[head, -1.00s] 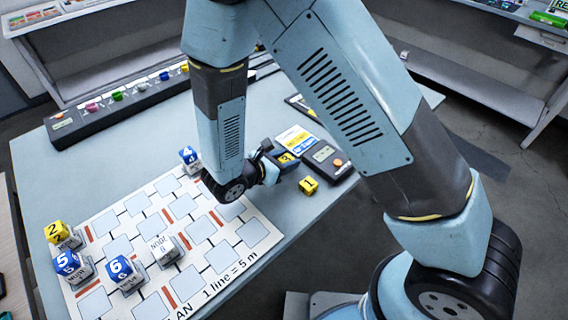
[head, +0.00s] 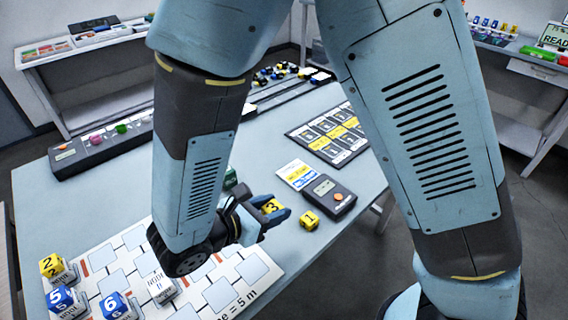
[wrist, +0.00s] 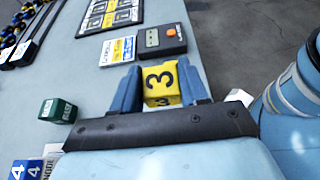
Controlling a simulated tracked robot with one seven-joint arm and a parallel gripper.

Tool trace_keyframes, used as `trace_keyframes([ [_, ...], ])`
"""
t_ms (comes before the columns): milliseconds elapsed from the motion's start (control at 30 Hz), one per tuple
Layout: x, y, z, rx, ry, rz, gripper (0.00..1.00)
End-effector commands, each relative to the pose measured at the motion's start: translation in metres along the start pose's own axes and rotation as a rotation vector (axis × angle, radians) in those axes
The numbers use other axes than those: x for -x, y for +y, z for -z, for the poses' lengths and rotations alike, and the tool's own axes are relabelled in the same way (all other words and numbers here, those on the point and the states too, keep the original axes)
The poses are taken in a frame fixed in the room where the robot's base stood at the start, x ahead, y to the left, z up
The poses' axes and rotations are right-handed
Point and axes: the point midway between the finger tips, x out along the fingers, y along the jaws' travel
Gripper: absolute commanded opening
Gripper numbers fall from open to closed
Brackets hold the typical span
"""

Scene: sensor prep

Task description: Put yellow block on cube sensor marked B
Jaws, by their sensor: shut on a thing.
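My gripper (head: 276,210) is shut on a yellow block (wrist: 161,84) marked 3, which also shows in the head view (head: 271,206). It is held over the table, beside a second yellow block (head: 310,220) marked 1. An uncovered grey cube sensor (head: 160,287) with a NODE label stands on the white floor-plan sheet (head: 252,270); I cannot read its letter for sure. Other sensors there carry a yellow block (head: 51,266) marked 2, a blue block (head: 61,299) marked 5 and a blue block (head: 114,305) marked 6. A blue block (wrist: 18,170) marked 4 shows in the wrist view.
A dark handheld meter (head: 329,195) and a yellow-blue card (head: 297,174) lie beyond the gripper. A dark label board (head: 330,134) lies farther back. A green block (wrist: 58,110) stands left of the gripper in the wrist view. My arm hides part of the sheet.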

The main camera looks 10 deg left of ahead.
Motion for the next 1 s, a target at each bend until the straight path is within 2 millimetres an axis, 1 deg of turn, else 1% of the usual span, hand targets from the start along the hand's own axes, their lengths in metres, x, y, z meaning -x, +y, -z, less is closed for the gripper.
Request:
trace_keyframes([
  [67,0.001,-0.001,0.000,0.000,0.000,0.000,0.15],
  [167,-0.002,0.003,-0.002,0.000,0.000,-0.002,0.15],
  [267,-0.014,0.013,-0.005,0.002,-0.001,-0.006,0.15],
  [367,-0.033,0.030,-0.012,0.006,-0.001,-0.016,0.15],
  [500,-0.069,0.058,-0.025,0.016,-0.001,-0.040,0.15],
  [567,-0.085,0.069,-0.031,0.021,0.000,-0.052,0.15],
  [700,-0.124,0.092,-0.047,0.032,-0.001,-0.078,0.15],
  [867,-0.169,0.112,-0.067,0.046,0.000,-0.112,0.15],
  [1000,-0.211,0.124,-0.086,0.059,-0.002,-0.142,0.15],
])
